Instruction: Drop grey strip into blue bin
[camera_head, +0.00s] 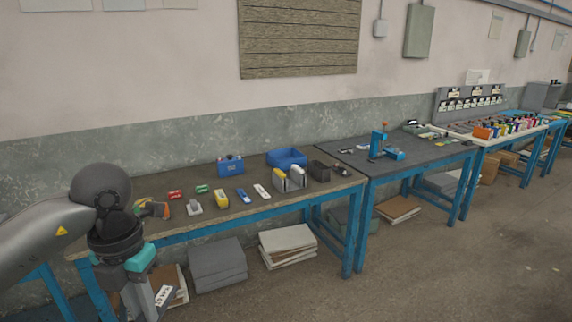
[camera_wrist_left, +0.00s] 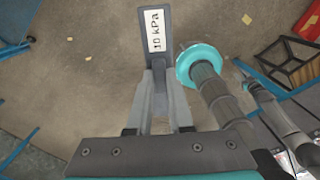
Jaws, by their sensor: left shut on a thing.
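My left gripper (camera_head: 155,292) is low at the left of the head view, in front of the near table's front edge. In the left wrist view it (camera_wrist_left: 158,75) is shut on the grey strip (camera_wrist_left: 154,16), a dark grey plate with a white "10 kPa" label. The strip (camera_head: 164,294) also shows in the head view, clear of the table. The blue bin (camera_head: 287,153) stands at the back of the near table, far to the right of the gripper. Its inside is mostly hidden. My right gripper is out of view.
The near table (camera_head: 240,211) holds a blue case (camera_head: 230,166), a yellow block (camera_head: 221,199), red and green cylinders, and a grey holder with white and yellow blocks (camera_head: 290,180) in front of the bin. Boxes (camera_head: 217,262) and stacked sheets (camera_head: 287,245) lie underneath. The floor in front is open.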

